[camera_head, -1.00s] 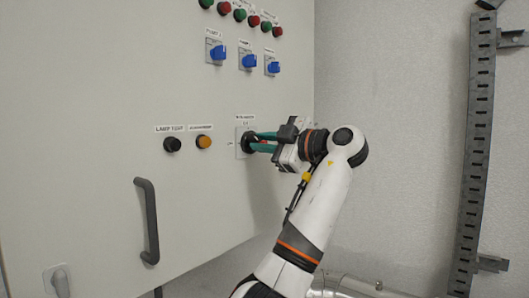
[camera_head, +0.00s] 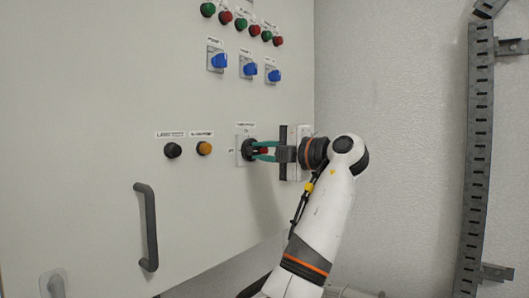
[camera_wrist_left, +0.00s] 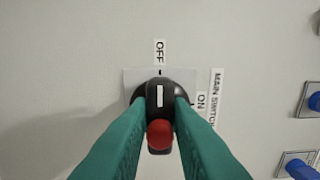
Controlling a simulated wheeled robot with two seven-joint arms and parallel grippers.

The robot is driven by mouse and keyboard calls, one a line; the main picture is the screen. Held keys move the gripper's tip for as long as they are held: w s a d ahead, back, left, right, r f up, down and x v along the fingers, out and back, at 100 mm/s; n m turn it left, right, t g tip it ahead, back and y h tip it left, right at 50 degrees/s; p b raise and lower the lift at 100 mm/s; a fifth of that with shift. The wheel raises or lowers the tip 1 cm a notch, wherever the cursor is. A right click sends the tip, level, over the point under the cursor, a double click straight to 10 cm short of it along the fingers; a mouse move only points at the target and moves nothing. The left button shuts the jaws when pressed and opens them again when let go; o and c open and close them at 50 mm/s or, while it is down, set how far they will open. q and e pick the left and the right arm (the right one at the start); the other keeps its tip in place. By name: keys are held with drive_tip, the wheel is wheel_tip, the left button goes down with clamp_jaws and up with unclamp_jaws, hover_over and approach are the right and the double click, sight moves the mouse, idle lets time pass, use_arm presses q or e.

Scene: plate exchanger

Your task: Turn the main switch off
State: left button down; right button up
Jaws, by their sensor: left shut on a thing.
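The main switch (camera_head: 247,150) is a black rotary knob on a grey plate on the cabinet front. In the left wrist view its black handle (camera_wrist_left: 160,95), with a white mark and a red end, sits between my teal fingers. The white mark lines up with the OFF label (camera_wrist_left: 159,51); the ON label (camera_wrist_left: 201,104) is to the right. My left gripper (camera_head: 263,151) is shut on the handle, one finger on each side; it also shows in the left wrist view (camera_wrist_left: 160,108). My right gripper is not in view.
A black button (camera_head: 172,150) and an orange button (camera_head: 204,148) are left of the switch. Blue rotary switches (camera_head: 250,69) and red and green lamps (camera_head: 241,25) are above. A grey door handle (camera_head: 147,226) stands out at lower left. A metal rail (camera_head: 474,160) is on the right wall.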

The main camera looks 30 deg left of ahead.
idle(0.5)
use_arm(q)
drive_tip(key=c, duration=1.3)
unclamp_jaws()
drive_tip(key=d+b, duration=0.1)
drive_tip(key=d, duration=0.3)
drive_tip(key=d+b, duration=0.1)
drive_tip(key=d, duration=0.3)
drive_tip(key=s+d+b, duration=0.1)
drive_tip(key=d, duration=0.3)
drive_tip(key=shift+w+f, duration=0.1)
